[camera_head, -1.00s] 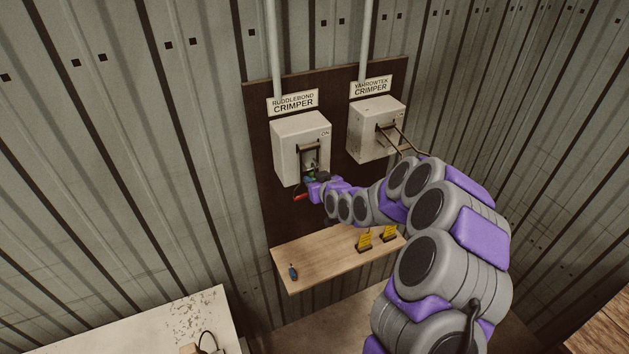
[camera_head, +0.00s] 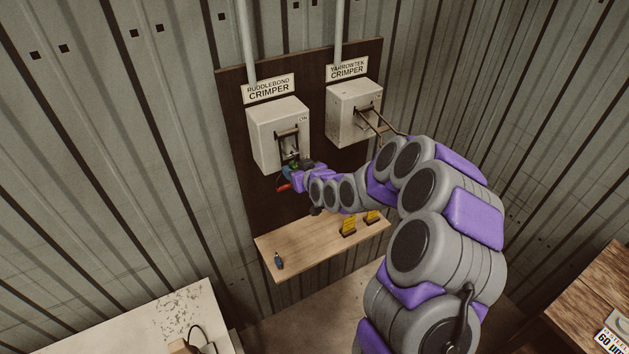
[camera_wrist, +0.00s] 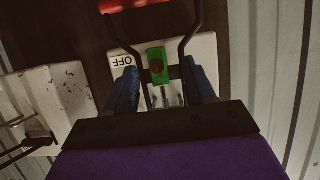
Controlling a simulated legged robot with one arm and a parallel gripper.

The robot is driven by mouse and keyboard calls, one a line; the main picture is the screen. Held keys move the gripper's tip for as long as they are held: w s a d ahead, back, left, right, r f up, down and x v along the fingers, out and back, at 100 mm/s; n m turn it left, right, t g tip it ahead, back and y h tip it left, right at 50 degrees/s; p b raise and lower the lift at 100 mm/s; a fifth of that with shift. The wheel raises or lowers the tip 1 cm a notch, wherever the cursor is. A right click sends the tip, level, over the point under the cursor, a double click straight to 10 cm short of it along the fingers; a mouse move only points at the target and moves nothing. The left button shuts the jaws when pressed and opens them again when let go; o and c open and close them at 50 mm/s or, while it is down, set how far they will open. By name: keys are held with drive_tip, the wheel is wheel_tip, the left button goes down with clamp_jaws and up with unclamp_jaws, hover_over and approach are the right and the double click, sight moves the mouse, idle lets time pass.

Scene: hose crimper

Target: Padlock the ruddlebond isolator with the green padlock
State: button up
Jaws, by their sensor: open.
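The ruddlebond isolator (camera_head: 277,132) is a pale box on the dark board, under its name sign. Its red-gripped lever (camera_head: 283,187) hangs down, and an OFF label (camera_wrist: 122,61) shows beside it in the wrist view. The green padlock (camera_wrist: 157,64) is in front of the box, between the lever's two arms, with its shackle towards the box. Whether the shackle is closed through a hole, I cannot tell. My gripper (camera_wrist: 162,80) is open, with a blue finger on either side of the padlock and a visible gap to each. In the head view my gripper (camera_head: 292,170) partly hides the padlock.
The yarrowtek isolator (camera_head: 353,112) is to the right, its lever sticking out close to my arm. A white table (camera_head: 150,325) is at lower left.

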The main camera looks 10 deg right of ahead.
drive_tip(key=b+v, duration=0.3)
drive_tip(key=v, duration=1.2)
drive_tip(key=shift+s, duration=0.2)
drive_tip(key=s+f+g+h+b, duration=0.3)
drive_tip(key=s+f+g+b, duration=0.4)
drive_tip(key=s+f+b, duration=0.6)
drive_tip(key=s+f+m+g+b, duration=0.1)
drive_tip(key=s+f+g+b, duration=0.2)
drive_tip(key=s, duration=1)
drive_tip(key=s+f+m+g+h+b, duration=0.1)
drive_tip(key=s+f+g+b, duration=0.3)
drive_tip(key=s, duration=1)
drive_tip(key=shift+f+m+g+b, duration=0.3)
drive_tip(key=shift+f+m+b, duration=0.1)
drive_tip(key=shift+m+b, duration=0.4)
drive_tip(key=shift+w, duration=0.1)
drive_tip(key=shift+c, duration=0.4)
